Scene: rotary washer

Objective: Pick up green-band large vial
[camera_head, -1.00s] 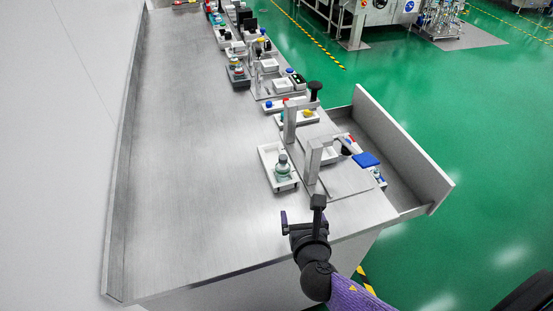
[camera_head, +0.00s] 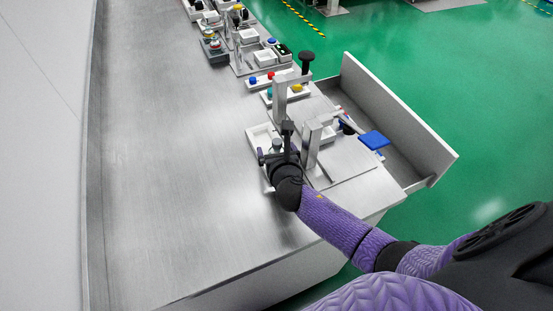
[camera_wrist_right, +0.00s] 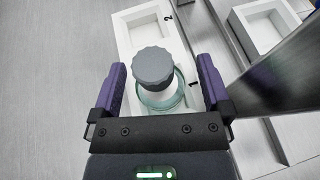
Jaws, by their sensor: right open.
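A large clear vial with a grey ribbed cap (camera_wrist_right: 153,66) and a green-tinted band (camera_wrist_right: 160,102) stands in the slot marked 1 of a white tray (camera_wrist_right: 124,36). My right gripper (camera_wrist_right: 162,84) is open, with one purple-lined finger on each side of the vial in the right wrist view. I cannot tell whether the fingers touch it. In the head view my right gripper (camera_head: 276,147) is over the white tray (camera_head: 256,133), and the vial's cap (camera_head: 277,144) shows just past it; the rest of the vial is mostly hidden. My left gripper is not in view.
A metal stand with upright posts (camera_head: 312,145) is close to the right of the gripper. A white open drawer or bin (camera_head: 395,120) with a blue block (camera_head: 374,140) lies further right. The left of the steel table (camera_head: 165,170) is clear.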

